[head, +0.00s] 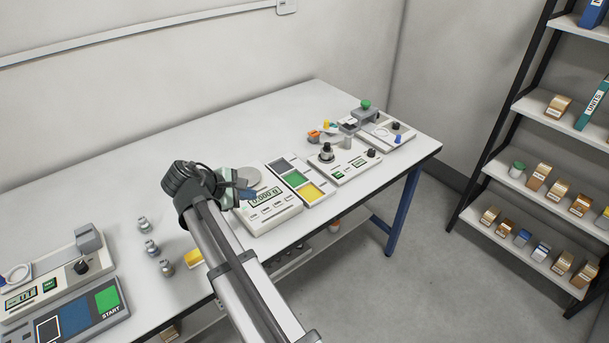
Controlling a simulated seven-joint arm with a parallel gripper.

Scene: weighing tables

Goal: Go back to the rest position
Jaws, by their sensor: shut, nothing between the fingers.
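My arm reaches up from the bottom of the head view over the front of the white table (115,195). My gripper (246,193) is at the arm's far end, in front of the weighing scale (273,217). It is shut, with nothing seen in it. It hides part of the scale's round pan (250,176). The scale's display appears to read 0.000 g. The gap between my gripper and the scale cannot be told from this view.
Several metal weights (150,247) stand left of my arm. A panel with coloured fields (294,177) and a device with a knob (345,165) stand to the right. A control panel (75,318) is at the lower left. The table's back left is clear. Shelves (535,190) stand at the right.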

